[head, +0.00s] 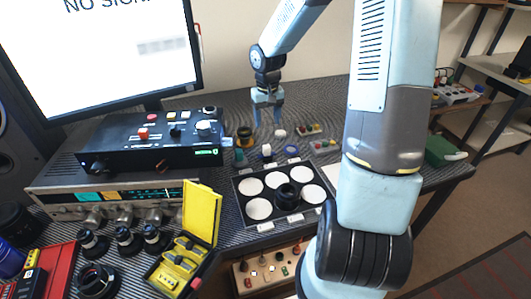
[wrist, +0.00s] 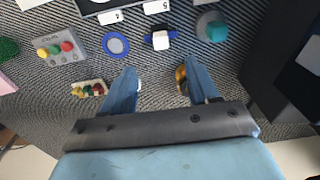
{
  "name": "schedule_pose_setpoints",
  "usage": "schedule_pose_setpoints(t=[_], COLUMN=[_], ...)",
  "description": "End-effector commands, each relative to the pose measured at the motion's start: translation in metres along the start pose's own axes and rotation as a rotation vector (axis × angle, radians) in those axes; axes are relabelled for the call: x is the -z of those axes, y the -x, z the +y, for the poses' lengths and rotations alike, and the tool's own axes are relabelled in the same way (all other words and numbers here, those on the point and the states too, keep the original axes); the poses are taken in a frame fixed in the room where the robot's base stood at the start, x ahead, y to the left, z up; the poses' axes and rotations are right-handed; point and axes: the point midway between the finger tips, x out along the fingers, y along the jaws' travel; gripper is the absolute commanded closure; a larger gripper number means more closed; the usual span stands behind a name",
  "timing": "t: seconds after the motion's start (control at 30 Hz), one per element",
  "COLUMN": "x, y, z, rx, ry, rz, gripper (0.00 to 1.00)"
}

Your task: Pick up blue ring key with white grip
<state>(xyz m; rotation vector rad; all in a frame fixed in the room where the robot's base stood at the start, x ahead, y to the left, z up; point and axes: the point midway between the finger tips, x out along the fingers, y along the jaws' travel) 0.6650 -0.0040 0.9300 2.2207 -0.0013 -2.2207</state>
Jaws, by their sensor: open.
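A blue key with a white block-shaped grip (wrist: 160,40) lies on the dark ribbed table mat in the wrist view, ahead of my fingertips and roughly centred between them. In the head view the key (head: 267,151) lies just behind the lens tray. My gripper (wrist: 160,70) is open and empty, with its fingers apart on either side of a bare patch of mat. In the head view my gripper (head: 267,124) points down, farther back than the key. Nothing covers the key.
A flat blue ring (wrist: 116,44) and a teal block on a grey disc (wrist: 212,30) flank the key. A yellow-and-dark part (wrist: 181,73) is partly hidden by a finger. The lens tray (head: 238,190), black control box (head: 150,158) and button panels (head: 322,145) stand nearby.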

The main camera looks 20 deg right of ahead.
Motion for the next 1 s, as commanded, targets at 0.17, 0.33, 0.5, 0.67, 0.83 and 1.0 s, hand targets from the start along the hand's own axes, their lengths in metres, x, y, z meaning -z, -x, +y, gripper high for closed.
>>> schedule_pose_setpoints(t=[0.17, 0.33, 0.5, 0.67, 0.83, 1.0], x=[0.000, 0.000, 0.001, 0.001, 0.003, 0.007], y=[-0.022, -0.051, -0.075, -0.085, -0.094, -0.114], z=[0.000, 0.000, 0.000, 0.000, 0.000, 0.000], rx=[0.003, 0.002, 0.002, 0.001, 0.002, 0.003], ry=[0.001, 0.002, 0.000, -0.001, -0.001, 0.000], rz=[-0.004, -0.005, -0.003, -0.002, -0.002, -0.003], gripper=[0.40, 0.40, 0.40, 0.40, 0.40, 0.40])
